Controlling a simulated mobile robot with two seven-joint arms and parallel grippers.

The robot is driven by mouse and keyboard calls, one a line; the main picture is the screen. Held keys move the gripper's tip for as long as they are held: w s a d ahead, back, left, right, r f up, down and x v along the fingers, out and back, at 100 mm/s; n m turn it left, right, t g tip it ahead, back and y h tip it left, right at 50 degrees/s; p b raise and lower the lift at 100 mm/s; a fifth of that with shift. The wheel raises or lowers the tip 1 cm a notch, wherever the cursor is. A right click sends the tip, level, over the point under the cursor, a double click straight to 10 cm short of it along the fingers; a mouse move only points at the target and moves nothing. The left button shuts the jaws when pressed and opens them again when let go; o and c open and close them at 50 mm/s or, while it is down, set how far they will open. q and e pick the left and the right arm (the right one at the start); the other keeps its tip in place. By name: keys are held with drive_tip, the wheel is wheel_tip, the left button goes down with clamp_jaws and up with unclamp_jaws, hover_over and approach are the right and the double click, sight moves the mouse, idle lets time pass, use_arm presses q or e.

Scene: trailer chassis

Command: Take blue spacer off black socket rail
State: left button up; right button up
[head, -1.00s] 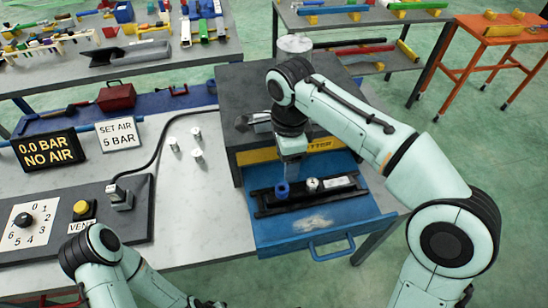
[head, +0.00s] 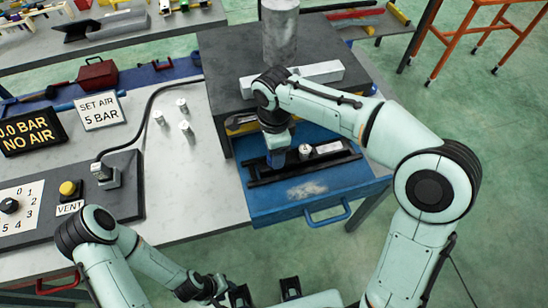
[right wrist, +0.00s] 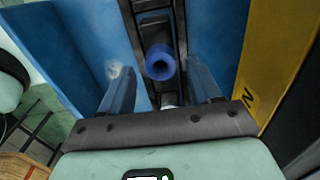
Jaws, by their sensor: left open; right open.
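The blue spacer (right wrist: 159,62) is a round, hollow piece on the black socket rail (right wrist: 180,35) in the right wrist view. My right gripper (right wrist: 160,82) is open, one finger on each side of the line to the spacer, and no contact shows. In the head view the right gripper (head: 277,150) points down over the left part of the rail (head: 262,180); it largely hides the spacer there. The rail lies in the open blue drawer (head: 265,208). My left gripper (head: 265,292) is open and empty at the bottom edge, away from the rail.
A metal socket (head: 305,152) stands on the rail right of the right gripper. The dark cabinet (head: 225,75) rises behind the drawer, with a light bar (head: 318,73) on top. Small metal cylinders (head: 183,105) stand on the bench to the left.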

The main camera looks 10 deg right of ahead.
wheel_tip(320, 180, down, 2)
drive_tip(key=shift+f, duration=0.1)
clamp_jaws()
